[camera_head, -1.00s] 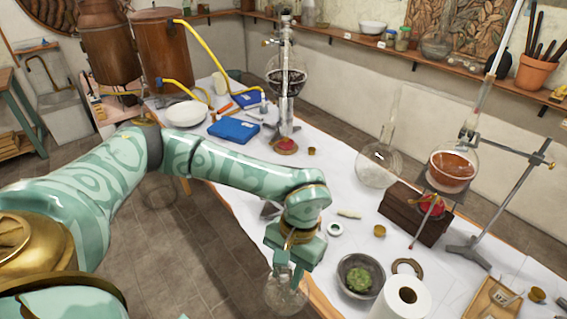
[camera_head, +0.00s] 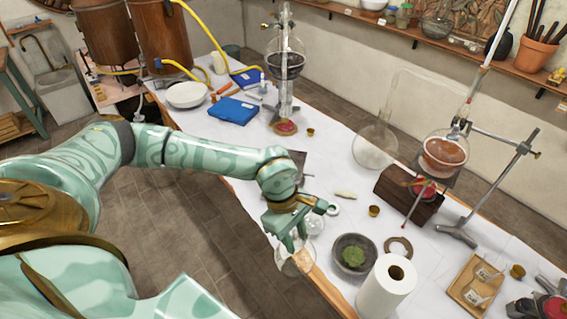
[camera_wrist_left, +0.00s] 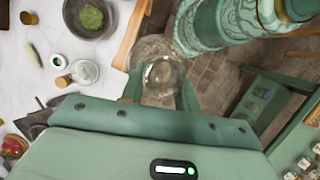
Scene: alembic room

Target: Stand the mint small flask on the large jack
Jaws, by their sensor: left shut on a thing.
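My left gripper (camera_head: 287,238) points down at the table's near edge, shut on a clear round glass flask (camera_head: 295,260). In the left wrist view the flask (camera_wrist_left: 158,72) sits between the fingers, over the floor and table edge; I cannot make out a mint tint. A second small clear flask (camera_head: 315,223) stands on the table just right of the gripper; a cork-coloured stopper shows by it in the wrist view. A dark flat plate (camera_head: 297,158), probably the large jack's top, is behind my wrist and partly hidden by it. My right gripper is out of view.
A grey bowl with green matter (camera_head: 353,254), a paper roll (camera_head: 380,295) and a brown ring (camera_head: 398,246) stand right of the gripper. A wooden block (camera_head: 408,196), a stand (camera_head: 495,190) and a large flask (camera_head: 375,148) are farther back.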

